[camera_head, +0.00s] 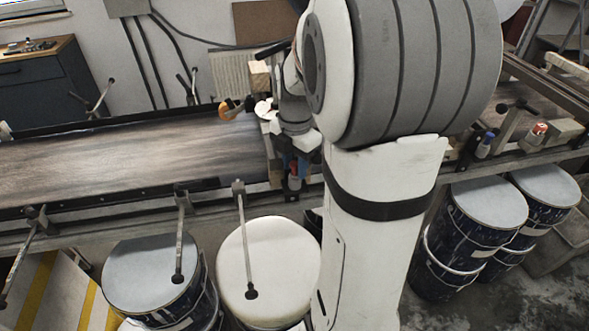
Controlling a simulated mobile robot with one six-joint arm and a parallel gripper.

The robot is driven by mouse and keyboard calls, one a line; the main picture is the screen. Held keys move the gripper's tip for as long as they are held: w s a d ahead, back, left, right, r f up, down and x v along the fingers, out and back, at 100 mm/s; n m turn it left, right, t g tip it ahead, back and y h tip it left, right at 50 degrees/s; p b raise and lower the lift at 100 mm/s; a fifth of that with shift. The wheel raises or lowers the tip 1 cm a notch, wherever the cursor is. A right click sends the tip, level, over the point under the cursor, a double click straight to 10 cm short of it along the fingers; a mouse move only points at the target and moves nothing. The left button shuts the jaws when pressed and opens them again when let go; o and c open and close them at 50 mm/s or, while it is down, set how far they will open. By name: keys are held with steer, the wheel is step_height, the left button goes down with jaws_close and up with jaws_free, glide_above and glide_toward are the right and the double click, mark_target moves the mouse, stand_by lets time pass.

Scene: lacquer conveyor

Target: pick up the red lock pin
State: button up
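A small red piece (294,170) shows at the conveyor's front edge, left of my arm, next to blue parts. A second small object with a red top (540,128) and a pale body is on the frame at the right. I cannot tell for sure which one is the red lock pin. My gripper (292,155) is at the end of the white and grey arm, just above the first red piece. Its fingers are too small and too covered to read, and I cannot tell whether it touches anything.
The dark conveyor belt (130,160) runs across the scene, with rails and black-tipped rods along it. A blue-topped item (485,145) and a wooden block (562,131) are on the right frame. Pails with white lids (265,270) and grey lids (150,272) stand in front, below the conveyor.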

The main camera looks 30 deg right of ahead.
steer(key=shift+f, duration=0.35)
steer(key=shift+c, duration=0.2)
jaws_close()
